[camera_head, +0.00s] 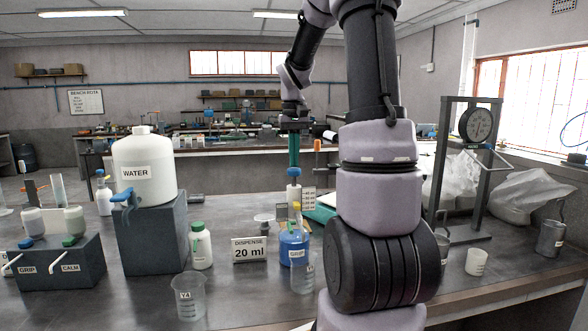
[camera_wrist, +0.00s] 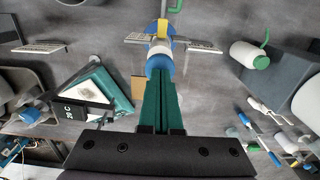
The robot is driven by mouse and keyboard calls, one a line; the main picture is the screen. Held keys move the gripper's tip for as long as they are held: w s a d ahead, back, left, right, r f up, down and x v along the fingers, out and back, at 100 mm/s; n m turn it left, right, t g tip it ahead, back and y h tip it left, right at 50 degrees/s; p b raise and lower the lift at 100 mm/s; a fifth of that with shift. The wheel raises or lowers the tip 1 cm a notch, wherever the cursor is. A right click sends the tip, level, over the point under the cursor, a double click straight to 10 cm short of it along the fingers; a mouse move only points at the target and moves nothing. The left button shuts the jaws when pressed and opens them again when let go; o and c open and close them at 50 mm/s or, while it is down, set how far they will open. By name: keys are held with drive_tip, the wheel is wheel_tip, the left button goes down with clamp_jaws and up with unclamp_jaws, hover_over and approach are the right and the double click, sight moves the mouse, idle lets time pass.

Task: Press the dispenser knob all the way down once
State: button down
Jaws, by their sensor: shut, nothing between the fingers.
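The dispenser is a blue bottle (camera_head: 294,249) with a yellow collar, a white upper barrel (camera_head: 294,193) and a blue knob (camera_head: 294,172) on top. It stands upright on the bench. My gripper (camera_head: 293,164) points straight down over the knob, its green fingers shut and empty. In the wrist view the closed fingertips (camera_wrist: 160,82) overlap the edge of the blue knob (camera_wrist: 159,64). I cannot tell whether they touch it. The white barrel shows tall above the bottle, so the knob looks raised.
A "DISPENSE 20 ml" sign (camera_head: 249,250) stands left of the dispenser, and a clear beaker (camera_head: 304,277) is in front of it. A white green-capped bottle (camera_head: 201,246), beaker (camera_head: 189,298) and water tank (camera_head: 145,165) are further left. A gauge stand (camera_head: 470,170) is at right.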

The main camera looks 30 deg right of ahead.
drive_tip(key=shift+f, duration=1.7)
drive_tip(key=shift+r, duration=2.3)
drive_tip(key=shift+r, duration=3)
